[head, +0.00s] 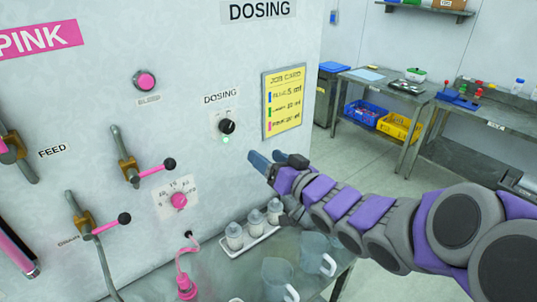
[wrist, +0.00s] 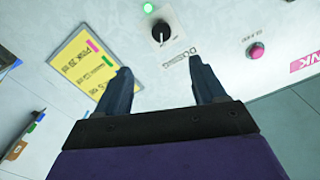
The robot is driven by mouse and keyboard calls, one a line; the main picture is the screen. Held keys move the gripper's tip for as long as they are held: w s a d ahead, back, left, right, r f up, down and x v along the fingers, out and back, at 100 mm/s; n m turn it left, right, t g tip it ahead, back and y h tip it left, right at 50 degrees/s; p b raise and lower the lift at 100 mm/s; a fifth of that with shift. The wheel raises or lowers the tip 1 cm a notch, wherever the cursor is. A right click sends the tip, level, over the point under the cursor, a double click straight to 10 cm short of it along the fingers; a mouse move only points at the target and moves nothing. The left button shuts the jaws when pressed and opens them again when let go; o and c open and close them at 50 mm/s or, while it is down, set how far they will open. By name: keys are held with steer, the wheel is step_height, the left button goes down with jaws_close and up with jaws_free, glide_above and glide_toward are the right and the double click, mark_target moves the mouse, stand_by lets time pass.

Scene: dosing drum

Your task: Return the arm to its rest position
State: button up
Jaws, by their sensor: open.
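My arm reaches in from the right in the head view. My gripper (head: 273,160) is in front of the grey panel, just below and right of the black dosing knob (head: 227,126). In the wrist view my gripper (wrist: 160,84) is open and empty, its two blue-grey fingers apart. The knob (wrist: 160,29) shows beyond the fingertips, between them and clear of both. A green light (head: 226,140) glows by the knob; it also shows in the wrist view (wrist: 148,8).
The yellow job card (head: 284,101) hangs right of the knob. Below my arm, white-capped bottles (head: 235,237) stand in a tray and clear jugs (head: 318,254) stand on a metal table. Valve levers (head: 157,170) stick out at left. Workbenches (head: 380,86) stand at the back right, with open floor before them.

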steer(key=s+d+f+m+g+h, duration=0.2)
steer(key=s+d+f+g+h, duration=0.5)
steer(key=s+d+f+h, duration=0.45)
steer(key=s+a+f+g, duration=0.1)
steer(key=s+g, duration=0.4)
steer(key=s, duration=0.7)
steer(key=s+a+f+g+y, duration=0.1)
steer(key=s+g, duration=0.3)
steer(key=s, duration=0.8)
steer(key=shift+s+f+g, duration=0.15)
steer(key=shift+f+g, duration=0.25)
steer(key=shift+f, duration=0.3)
steer(key=shift+y, duration=0.25)
